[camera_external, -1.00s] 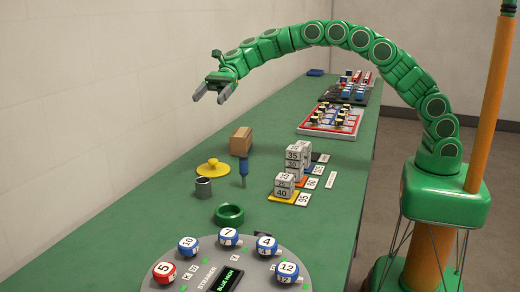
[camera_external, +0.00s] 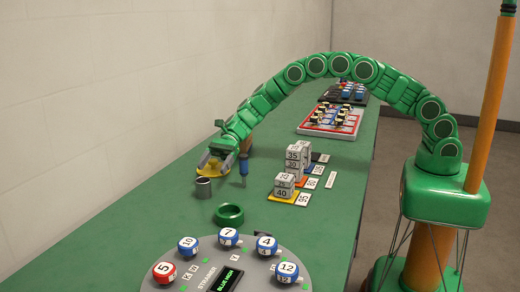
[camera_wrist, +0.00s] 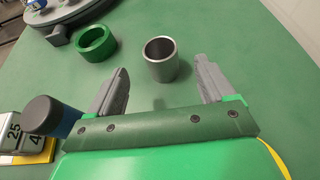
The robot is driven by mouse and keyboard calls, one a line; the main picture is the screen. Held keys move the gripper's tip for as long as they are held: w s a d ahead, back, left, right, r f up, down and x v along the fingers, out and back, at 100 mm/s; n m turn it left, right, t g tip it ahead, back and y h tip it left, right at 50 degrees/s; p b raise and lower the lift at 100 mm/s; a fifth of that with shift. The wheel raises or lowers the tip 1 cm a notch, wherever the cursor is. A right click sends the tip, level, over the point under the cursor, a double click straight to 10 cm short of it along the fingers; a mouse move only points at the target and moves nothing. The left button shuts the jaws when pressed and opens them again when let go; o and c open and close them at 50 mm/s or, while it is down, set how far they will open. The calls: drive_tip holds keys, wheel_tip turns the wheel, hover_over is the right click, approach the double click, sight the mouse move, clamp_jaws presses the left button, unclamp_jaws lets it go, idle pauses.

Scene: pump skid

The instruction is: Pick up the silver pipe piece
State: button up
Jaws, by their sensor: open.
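The silver pipe piece (camera_external: 203,189) is a short hollow cylinder standing upright on the green bench. In the wrist view the silver pipe piece (camera_wrist: 161,60) lies ahead of and between my two open fingers, nearer the right one, and looks clear of both. My gripper (camera_wrist: 165,85) is open and empty. In the external view my gripper (camera_external: 215,173) is low over the bench, just behind the pipe piece. The lower parts of the fingers are hard to make out there.
A green ring (camera_external: 229,214) and a blue-handled tool (camera_external: 243,171) stand close by. The tool's dark end (camera_wrist: 42,115) is beside my left finger. Numbered grey blocks (camera_external: 284,187) are to the right. A round panel with numbered knobs (camera_external: 205,270) is in front. Bench left of the pipe is clear.

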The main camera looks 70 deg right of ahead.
sight(203, 185)
drive_tip(key=shift+a+f, duration=0.1)
drive_tip(key=shift+f, duration=0.7)
drive_tip(key=shift+r+x, duration=0.1)
drive_tip(key=shift+x, duration=1.85)
drive_tip(key=shift+r+x, duration=0.15)
drive_tip(key=shift+x, duration=1.75)
drive_tip(key=c, duration=1.1)
drive_tip(key=shift+r, duration=0.1)
